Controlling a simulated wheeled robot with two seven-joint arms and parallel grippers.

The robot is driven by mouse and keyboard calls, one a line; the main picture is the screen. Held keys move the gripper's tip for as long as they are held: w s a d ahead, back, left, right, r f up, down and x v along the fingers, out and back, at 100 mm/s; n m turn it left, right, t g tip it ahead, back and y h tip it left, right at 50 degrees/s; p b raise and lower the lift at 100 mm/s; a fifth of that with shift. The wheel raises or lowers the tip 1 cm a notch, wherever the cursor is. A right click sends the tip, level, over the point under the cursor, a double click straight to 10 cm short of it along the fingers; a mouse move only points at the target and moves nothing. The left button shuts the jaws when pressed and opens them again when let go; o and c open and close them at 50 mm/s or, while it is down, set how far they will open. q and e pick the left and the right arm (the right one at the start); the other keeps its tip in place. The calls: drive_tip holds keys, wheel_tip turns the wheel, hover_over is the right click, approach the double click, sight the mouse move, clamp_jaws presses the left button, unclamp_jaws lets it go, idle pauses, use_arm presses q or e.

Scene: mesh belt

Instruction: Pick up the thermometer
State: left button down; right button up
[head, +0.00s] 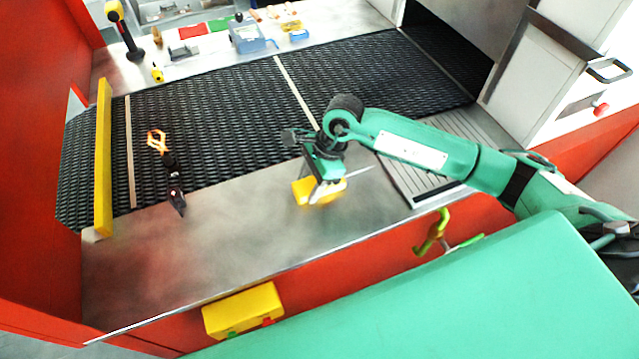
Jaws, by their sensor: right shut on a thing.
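A yellow body with a thin grey rod, which looks like the thermometer (303,190), is at my right gripper (325,182), over the bare metal ledge in front of the belt. My right gripper points down and is shut on it; the fingers hide part of it. The rod sticks out to the right and slightly up. I cannot tell whether the yellow body touches the ledge. My left gripper is not in view.
The black mesh belt (215,130) runs behind the metal ledge (240,235). A yellow bar (103,160) stands at left. Small items, including a blue box (248,38), sit behind the belt.

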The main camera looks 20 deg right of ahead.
drive_tip(key=shift+r+p, duration=0.45)
drive_tip(key=shift+p, duration=0.35)
wheel_tip(320, 180, up, 6)
drive_tip(key=b, duration=0.2)
drive_tip(key=shift+f+b, duration=0.1)
drive_tip(key=shift+b, duration=0.3)
wheel_tip(320, 180, up, 14)
drive_tip(key=b, duration=0.2)
drive_tip(key=shift+b, duration=0.4)
drive_tip(key=shift+f, duration=0.1)
